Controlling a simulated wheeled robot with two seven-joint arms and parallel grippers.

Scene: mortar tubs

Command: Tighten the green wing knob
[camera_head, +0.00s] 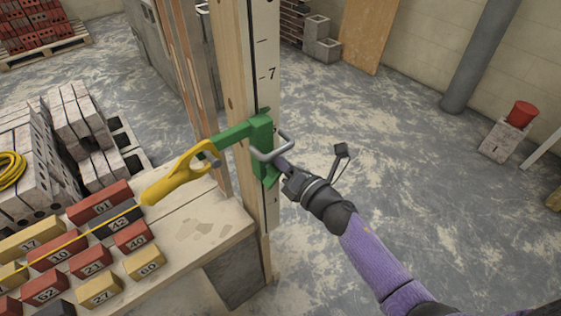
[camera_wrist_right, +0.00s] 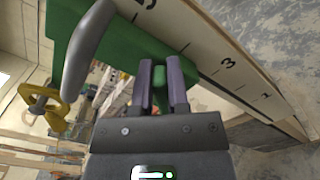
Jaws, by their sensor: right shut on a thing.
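A green clamp bracket (camera_head: 262,132) sits around a wooden post with a numbered scale (camera_head: 262,60). My right gripper (camera_head: 284,166) reaches the bracket from the right. In the right wrist view its two fingers (camera_wrist_right: 161,88) are shut on a small green piece, the wing knob (camera_wrist_right: 160,76), in front of the green bracket body. The fingers hide most of the knob. My left gripper is in neither view.
A yellow handle-shaped piece (camera_head: 180,178) is at the bracket's left arm, above a wooden bench (camera_head: 222,222). A yellow line (camera_head: 62,242) runs left over numbered bricks (camera_head: 100,207). Block stacks (camera_head: 28,150) stand behind. Floor to the right is mostly clear.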

